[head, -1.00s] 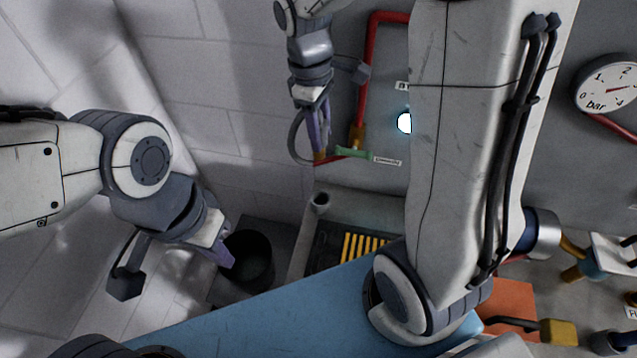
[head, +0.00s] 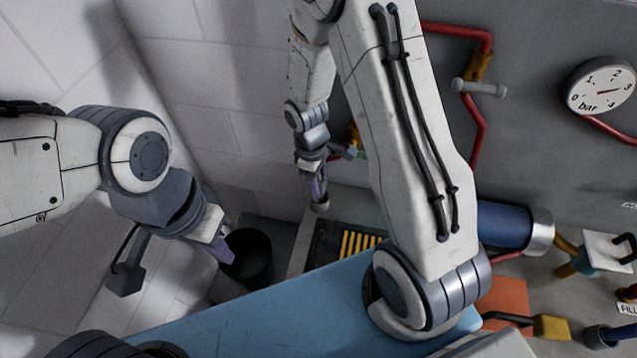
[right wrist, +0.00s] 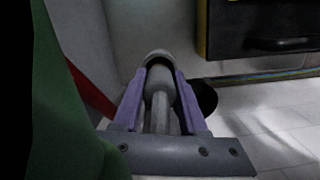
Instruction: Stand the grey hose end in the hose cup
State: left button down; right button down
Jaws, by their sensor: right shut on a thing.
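My right gripper (head: 317,192) points down at the back of the bench. In the right wrist view its purple fingers (right wrist: 159,90) are shut on the grey hose end (right wrist: 158,82), a pale grey rod with a thicker tip. The hose cup (head: 320,207), a small grey cup, is directly under these fingers in the head view and partly hidden. Its round rim also shows just beyond the tip in the right wrist view (right wrist: 156,54). I cannot tell whether the tip is inside it. My left gripper (head: 219,249) hangs over a black bucket; its finger gap is unclear.
The black bucket (head: 248,262) stands on the left. A dark tray with a yellow grille (head: 357,243) lies right of the cup. A large green part (right wrist: 60,110) is close to the right wrist camera. Red pipes (head: 476,125) and a gauge (head: 600,87) are on the wall.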

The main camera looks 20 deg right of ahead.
jog(key=shift+f+b, duration=0.45)
jog(key=shift+f, duration=0.15)
jog(key=shift+c, duration=2.2)
grip_release()
jog(key=shift+w, duration=0.1)
